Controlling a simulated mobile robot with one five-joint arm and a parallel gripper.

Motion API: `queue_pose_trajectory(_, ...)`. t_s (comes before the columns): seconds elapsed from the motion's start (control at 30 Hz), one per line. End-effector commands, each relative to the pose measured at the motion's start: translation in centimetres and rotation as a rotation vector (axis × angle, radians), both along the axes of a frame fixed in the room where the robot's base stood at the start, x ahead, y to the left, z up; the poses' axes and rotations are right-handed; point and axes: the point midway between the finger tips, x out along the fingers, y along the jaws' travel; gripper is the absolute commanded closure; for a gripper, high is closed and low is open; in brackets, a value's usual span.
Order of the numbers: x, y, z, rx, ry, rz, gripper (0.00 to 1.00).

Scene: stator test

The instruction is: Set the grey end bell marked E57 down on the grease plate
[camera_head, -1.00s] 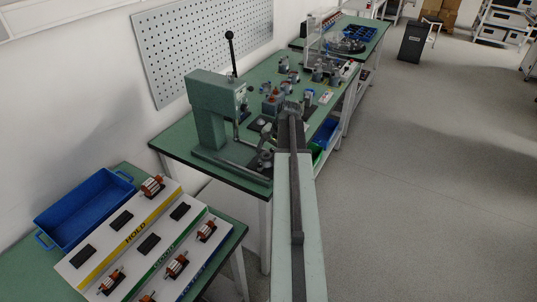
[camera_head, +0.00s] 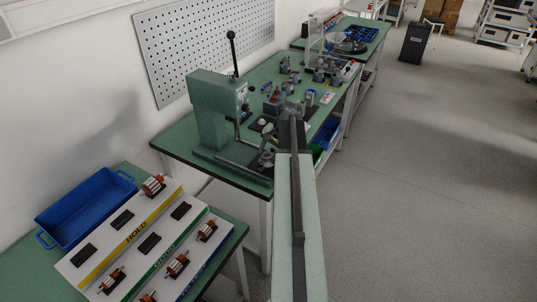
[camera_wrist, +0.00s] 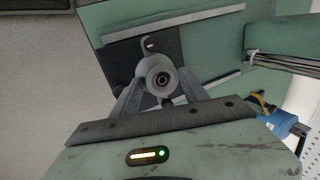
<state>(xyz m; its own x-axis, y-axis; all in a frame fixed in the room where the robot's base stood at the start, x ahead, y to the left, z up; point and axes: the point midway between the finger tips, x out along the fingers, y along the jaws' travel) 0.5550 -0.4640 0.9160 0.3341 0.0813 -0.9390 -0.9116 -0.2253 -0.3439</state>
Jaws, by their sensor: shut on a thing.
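In the wrist view my gripper (camera_wrist: 160,92) is shut on a grey, rounded part with a central bore, the end bell (camera_wrist: 150,68). A lug with a small pale mark sticks out at its top; I cannot read the mark. Behind it is a dark square plate (camera_wrist: 192,48), which may be the grease plate, on the green bench. I cannot tell whether the bell touches it. In the head view my gripper (camera_head: 290,108) is over the middle of the green bench, and the held bell is too small to make out clearly.
A green press (camera_head: 208,110) with a tall lever stands at the left of the bench (camera_head: 175,143). Several small motor parts stand beyond my gripper. Nearer are a blue tray (camera_head: 85,208) and a labelled rack (camera_head: 140,240) with copper-wound rotors.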

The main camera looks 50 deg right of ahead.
Motion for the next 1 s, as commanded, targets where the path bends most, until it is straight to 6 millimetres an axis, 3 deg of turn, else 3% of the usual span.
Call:
queue_pose_trajectory(0.07,-0.1,0.0,0.1,0.0,0.002,0.0,0.8)
queue_pose_trajectory(0.13,-0.1,0.0,0.4,0.001,0.002,0.001,0.87)
queue_pose_trajectory(0.2,0.0,0.0,0.9,0.0,0.002,0.0,1.0)
queue_pose_trajectory(0.63,0.0,0.0,4.0,0.001,0.001,0.0,1.0)
queue_pose_trajectory(1.0,0.0,0.0,4.3,0.001,0.001,0.0,1.0)
